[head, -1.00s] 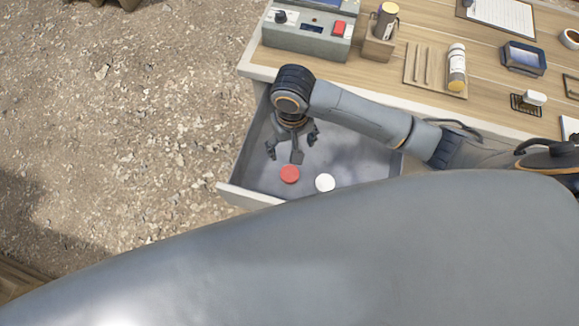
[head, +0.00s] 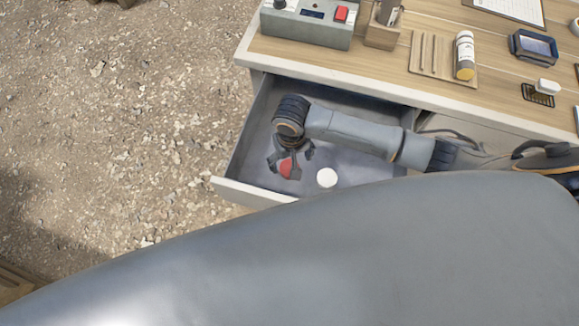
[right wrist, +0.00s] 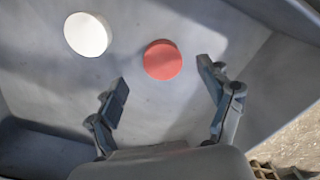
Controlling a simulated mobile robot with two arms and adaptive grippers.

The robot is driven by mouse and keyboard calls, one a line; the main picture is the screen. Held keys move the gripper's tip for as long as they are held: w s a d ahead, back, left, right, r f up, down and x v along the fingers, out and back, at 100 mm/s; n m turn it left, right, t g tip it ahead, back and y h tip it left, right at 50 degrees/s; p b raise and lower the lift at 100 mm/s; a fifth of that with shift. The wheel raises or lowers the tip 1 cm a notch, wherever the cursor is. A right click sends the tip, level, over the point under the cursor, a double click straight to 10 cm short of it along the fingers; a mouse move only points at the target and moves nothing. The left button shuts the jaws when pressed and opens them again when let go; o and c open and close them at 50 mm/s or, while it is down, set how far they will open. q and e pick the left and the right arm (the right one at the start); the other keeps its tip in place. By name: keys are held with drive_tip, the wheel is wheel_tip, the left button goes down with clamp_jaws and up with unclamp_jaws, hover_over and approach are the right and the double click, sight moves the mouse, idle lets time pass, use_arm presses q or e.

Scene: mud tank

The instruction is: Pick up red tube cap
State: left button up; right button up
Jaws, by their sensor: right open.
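The red tube cap (head: 286,169) is a flat red disc on the floor of the open drawer (head: 228,188). It also shows in the right wrist view (right wrist: 162,60), ahead of my fingertips and between their lines. My right gripper (head: 290,160) is down in the drawer, over the red cap, and one finger hides part of it in the head view. In the right wrist view my right gripper (right wrist: 162,82) has its fingers spread with nothing between them. My left gripper is not in view.
A white cap (head: 327,178) lies in the drawer beside the red one. The drawer walls surround my right gripper. The wooden desk (head: 390,80) above holds a grey control box (head: 308,30), a tube on a wooden rack (head: 464,55) and a phone-like device (head: 533,46).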

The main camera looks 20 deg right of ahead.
sight(285, 165)
drive_tip(key=shift+w+a+f, duration=0.1)
drive_tip(key=shift+f, duration=2.6)
drive_tip(key=c, duration=0.9)
